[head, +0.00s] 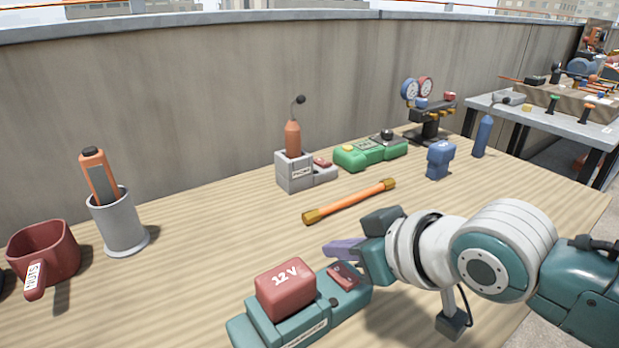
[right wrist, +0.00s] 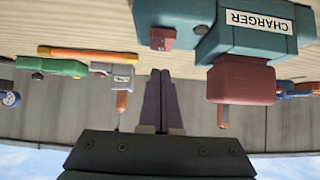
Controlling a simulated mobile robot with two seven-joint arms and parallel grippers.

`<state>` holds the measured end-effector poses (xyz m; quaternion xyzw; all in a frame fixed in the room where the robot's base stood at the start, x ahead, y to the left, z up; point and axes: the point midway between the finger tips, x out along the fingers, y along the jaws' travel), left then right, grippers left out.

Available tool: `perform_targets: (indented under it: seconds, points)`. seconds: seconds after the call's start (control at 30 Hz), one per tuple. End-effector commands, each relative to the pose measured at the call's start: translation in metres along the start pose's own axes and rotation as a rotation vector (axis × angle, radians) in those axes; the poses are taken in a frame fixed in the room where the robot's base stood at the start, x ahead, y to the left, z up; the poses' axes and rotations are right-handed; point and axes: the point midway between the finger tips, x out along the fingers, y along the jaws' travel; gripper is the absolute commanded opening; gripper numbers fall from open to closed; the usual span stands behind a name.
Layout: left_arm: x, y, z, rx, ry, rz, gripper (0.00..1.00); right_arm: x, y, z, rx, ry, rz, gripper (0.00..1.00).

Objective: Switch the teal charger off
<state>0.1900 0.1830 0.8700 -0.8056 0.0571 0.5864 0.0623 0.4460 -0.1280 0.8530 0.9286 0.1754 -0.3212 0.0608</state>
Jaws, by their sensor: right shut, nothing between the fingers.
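The teal charger (head: 316,316) sits on the wooden table at the front, with a red 12 V battery (head: 286,289) seated on it. Its red switch (head: 344,275) is at the right end; I cannot tell which way it is set. In the right wrist view the charger (right wrist: 240,45) appears upside down with its label, and the switch (right wrist: 163,38) lies beyond the fingertips. My right gripper (head: 340,249) is shut and empty, its purple fingers just behind and above the switch, seemingly apart from it. My left gripper is out of view.
An orange-yellow rod (head: 350,201) lies behind my gripper. A grey holder (head: 294,172), a green device (head: 370,152) and a blue item (head: 439,160) stand farther back. A grey cup (head: 120,226) and red bin (head: 45,252) are at left. The table between is clear.

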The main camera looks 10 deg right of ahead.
Motion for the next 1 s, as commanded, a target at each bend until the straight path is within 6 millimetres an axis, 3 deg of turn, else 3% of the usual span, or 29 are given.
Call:
perform_targets:
  seconds: [0.03, 0.13, 0.5, 0.7, 1.0]
  points:
    - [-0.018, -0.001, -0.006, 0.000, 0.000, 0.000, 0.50, -0.011, 0.000, -0.015, 0.000, 0.001, 0.000, 0.00]
    - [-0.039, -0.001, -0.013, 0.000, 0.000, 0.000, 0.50, -0.022, 0.001, -0.032, 0.001, 0.000, 0.001, 0.00]
    - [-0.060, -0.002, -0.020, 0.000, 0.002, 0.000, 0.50, -0.095, 0.001, -0.043, -0.001, 0.000, 0.002, 0.00]
    - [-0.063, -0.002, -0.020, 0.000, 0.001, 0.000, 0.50, -0.111, 0.001, -0.046, 0.001, 0.000, 0.001, 0.00]
    - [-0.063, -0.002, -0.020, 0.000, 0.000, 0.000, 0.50, -0.112, 0.001, -0.045, 0.001, 0.000, 0.002, 0.00]
